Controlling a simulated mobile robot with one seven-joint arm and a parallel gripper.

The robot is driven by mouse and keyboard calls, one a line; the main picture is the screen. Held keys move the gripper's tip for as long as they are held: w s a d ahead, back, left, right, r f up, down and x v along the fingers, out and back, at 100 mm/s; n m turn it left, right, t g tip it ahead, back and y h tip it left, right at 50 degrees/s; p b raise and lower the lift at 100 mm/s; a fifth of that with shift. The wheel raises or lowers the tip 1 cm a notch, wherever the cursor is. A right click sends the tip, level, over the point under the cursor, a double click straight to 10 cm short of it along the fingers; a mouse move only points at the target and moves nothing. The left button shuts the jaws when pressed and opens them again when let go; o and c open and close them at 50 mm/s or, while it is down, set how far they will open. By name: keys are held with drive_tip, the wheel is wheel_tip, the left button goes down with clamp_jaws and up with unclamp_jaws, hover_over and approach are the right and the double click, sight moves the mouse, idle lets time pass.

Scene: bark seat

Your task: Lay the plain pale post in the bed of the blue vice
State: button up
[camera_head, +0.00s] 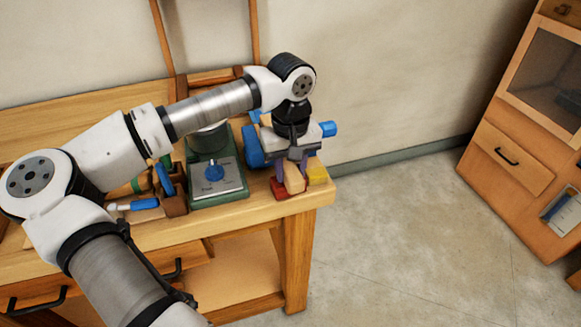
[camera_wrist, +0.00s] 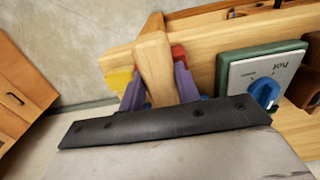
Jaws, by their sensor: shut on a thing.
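The plain pale post (camera_head: 294,179) stands between the purple fingers of my gripper (camera_head: 295,166), near the right end of the workbench. The wrist view shows the post (camera_wrist: 154,62) slightly tilted, with a finger of my gripper (camera_wrist: 159,88) on each side, shut on it. Its lower end is near the bench top; I cannot tell whether it touches. The blue vice (camera_head: 252,147) is just behind and left of my gripper in the head view. My gripper and wrist hide much of it, including its bed.
A red block (camera_head: 279,189) and a yellow block (camera_head: 316,173) flank the post closely. A green device with a blue knob (camera_head: 215,173) stands to the left. Blue-handled tools (camera_head: 138,204) lie further left. The bench's right edge (camera_head: 325,192) is close; open floor lies beyond.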

drive_tip(key=o, duration=1.1)
drive_tip(key=shift+c, duration=0.2)
drive_tip(key=shift+r+p, duration=0.85)
drive_tip(key=shift+r, duration=0.05)
wheel_tip(320, 180, up, 11)
drive_tip(key=b, duration=0.1)
drive_tip(key=shift+r+b, duration=0.15)
drive_tip(key=shift+b, duration=0.15)
